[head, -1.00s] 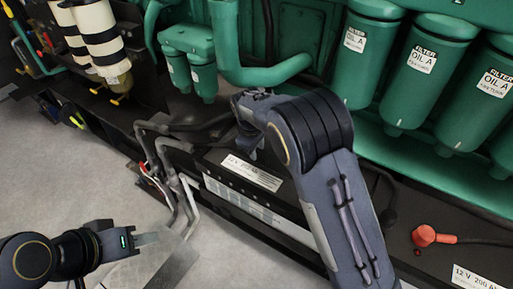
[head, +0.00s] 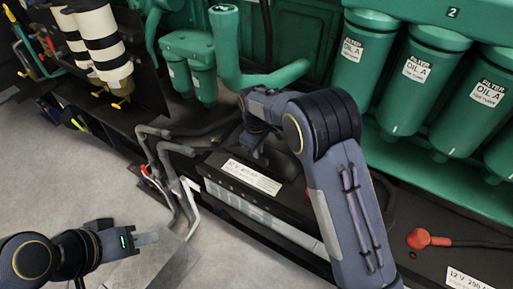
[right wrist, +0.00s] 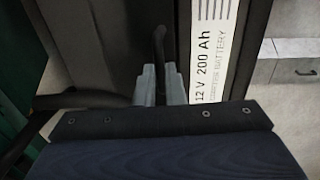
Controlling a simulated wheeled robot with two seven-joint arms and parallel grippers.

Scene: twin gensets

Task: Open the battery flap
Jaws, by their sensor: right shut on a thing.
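A black battery (head: 285,205) with a white "12 V 200 Ah" label (head: 252,178) lies low in front of the green engine in the head view. The label also shows in the right wrist view (right wrist: 208,60). My right gripper (head: 256,150) is over the battery's back edge, partly hidden by its own wrist. In the right wrist view its pale fingers (right wrist: 161,88) are shut on a thin dark piece (right wrist: 159,45) beside the label. I cannot make out a separate flap outline. My left gripper (head: 148,238) is low at the left over the floor, away from the battery.
Grey pipes (head: 160,165) bend down left of the battery. Green oil filters (head: 432,85) stand behind at the right. A red cable cap (head: 420,238) and another label (head: 470,278) are at lower right. Grey floor (head: 80,180) is free at the left.

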